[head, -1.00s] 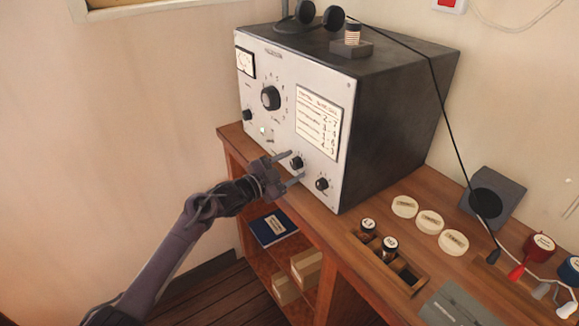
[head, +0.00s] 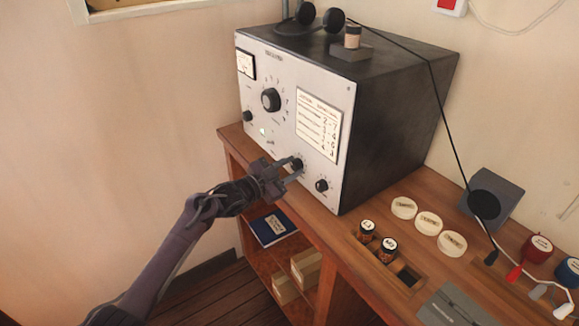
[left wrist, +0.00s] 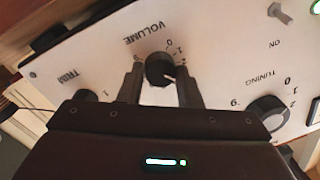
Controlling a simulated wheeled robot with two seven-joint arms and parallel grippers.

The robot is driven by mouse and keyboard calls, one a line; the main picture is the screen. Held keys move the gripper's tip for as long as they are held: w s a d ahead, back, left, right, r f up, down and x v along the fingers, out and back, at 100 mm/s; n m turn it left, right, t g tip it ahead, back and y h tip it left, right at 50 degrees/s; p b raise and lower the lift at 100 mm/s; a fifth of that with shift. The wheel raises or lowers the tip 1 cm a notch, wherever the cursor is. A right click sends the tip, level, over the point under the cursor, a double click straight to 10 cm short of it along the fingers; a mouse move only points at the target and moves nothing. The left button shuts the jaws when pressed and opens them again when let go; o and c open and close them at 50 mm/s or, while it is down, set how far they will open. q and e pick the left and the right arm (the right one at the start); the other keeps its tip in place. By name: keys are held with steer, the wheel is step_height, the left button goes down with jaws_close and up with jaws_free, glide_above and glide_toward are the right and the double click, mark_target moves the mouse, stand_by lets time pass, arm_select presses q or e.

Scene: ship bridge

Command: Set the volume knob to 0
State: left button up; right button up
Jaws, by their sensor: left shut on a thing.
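The volume knob (head: 297,164) is a small black knob low on the white front panel of a radio set (head: 250,140). In the left wrist view the knob (left wrist: 160,69) sits under the upside-down word VOLUME, and its white pointer line is aimed to the lower right, away from the 0 mark. My left gripper (head: 294,168) is shut on the knob, with one finger on each side of it. Its fingers also show in the left wrist view (left wrist: 160,84). The finger tips partly hide the scale around the knob. My right gripper is in neither view.
The trim knob (head: 322,184) is close to the right of my gripper. The tuning knob (head: 270,98) is above to the left. A toggle switch (left wrist: 279,12) shows in the wrist view. White discs (head: 429,223) and a wooden holder (head: 410,277) are on the desk at right.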

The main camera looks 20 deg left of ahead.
arm_select(q)
steer(key=n, duration=0.1)
steer(key=n+p, duration=0.1)
steer(key=n, duration=0.1)
steer(key=n+p, duration=0.1)
steer(key=shift+r, duration=0.25)
steer(key=n+g+p, duration=0.1)
steer(key=n+p, duration=0.1)
steer(key=n, duration=0.2)
steer(key=shift+w+a+n, duration=0.1)
steer(key=shift+n, duration=0.2)
steer(key=n+p, duration=0.2)
steer(key=n, duration=0.2)
steer(key=shift+h, duration=0.4)
steer(key=shift+w+a+n+g+p, duration=0.1)
steer(key=shift+n+g+p, duration=0.4)
steer(key=shift+n, duration=1.7)
steer(key=o, duration=1)
steer(key=shift+f, duration=0.15)
steer(key=shift+c, duration=0.2)
steer(key=f+v, duration=0.1)
steer(key=v, duration=0.6)
steer(key=shift+s+a+r+b, duration=0.3)
steer(key=shift+a+r+b, duration=0.05)
steer(key=shift+r+b, duration=0.1)
